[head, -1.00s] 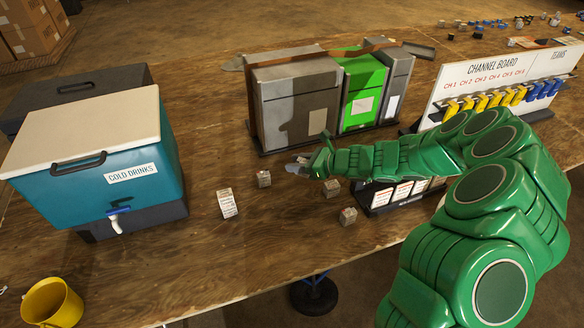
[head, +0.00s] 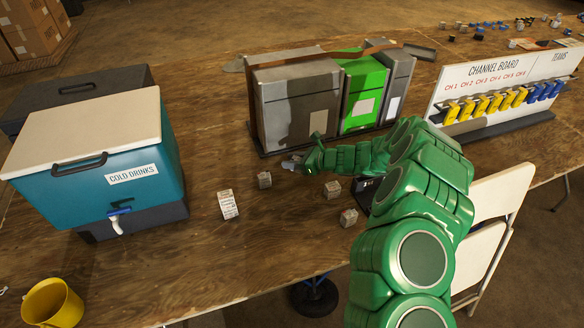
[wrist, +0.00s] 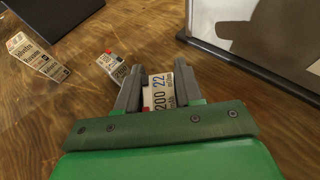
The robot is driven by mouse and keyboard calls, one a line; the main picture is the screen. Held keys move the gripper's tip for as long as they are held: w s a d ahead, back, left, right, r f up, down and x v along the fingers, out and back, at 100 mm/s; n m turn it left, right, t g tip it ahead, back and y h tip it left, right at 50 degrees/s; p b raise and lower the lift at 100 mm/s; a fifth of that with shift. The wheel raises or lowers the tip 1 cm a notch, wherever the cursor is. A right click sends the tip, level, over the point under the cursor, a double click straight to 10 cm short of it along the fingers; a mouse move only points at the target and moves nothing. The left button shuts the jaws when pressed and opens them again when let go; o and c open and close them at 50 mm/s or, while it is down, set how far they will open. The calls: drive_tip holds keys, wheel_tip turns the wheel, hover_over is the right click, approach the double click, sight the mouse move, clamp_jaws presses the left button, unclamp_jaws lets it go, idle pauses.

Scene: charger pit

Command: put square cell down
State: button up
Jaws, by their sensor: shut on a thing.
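My gripper (head: 291,165) is low over the wooden table, in front of the grey bins. In the wrist view my gripper (wrist: 158,88) is shut on a small square cell (wrist: 158,94) with a white printed label reading "200" and "22". In the head view the held cell cannot be made out. A similar small cell (head: 264,180) stands on the table just left of my gripper; it also shows in the wrist view (wrist: 112,66). Whether the held cell touches the table I cannot tell.
A taller labelled cell (head: 228,205) stands farther left, and two small cells (head: 333,189) (head: 348,217) stand to the right. The teal cooler (head: 145,178) is at left, the green bin (head: 362,92) behind, the channel board (head: 505,85) at right.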

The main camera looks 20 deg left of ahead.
sight(292, 175)
drive_tip(key=shift+w+a+f, duration=0.15)
drive_tip(key=shift+w+f, duration=0.05)
drive_tip(key=shift+f, duration=0.2)
drive_tip(key=shift+w+a+f, duration=0.1)
drive_tip(key=shift+w+f, duration=0.05)
drive_tip(key=shift+f, duration=1.5)
drive_tip(key=o, duration=1.1)
drive_tip(key=shift+o, duration=0.2)
drive_tip(key=shift+d+r, duration=0.15)
drive_tip(key=shift+d, duration=0.1)
drive_tip(key=v, duration=1.1)
drive_tip(key=shift+d+r, duration=0.15)
drive_tip(key=shift+d, duration=0.05)
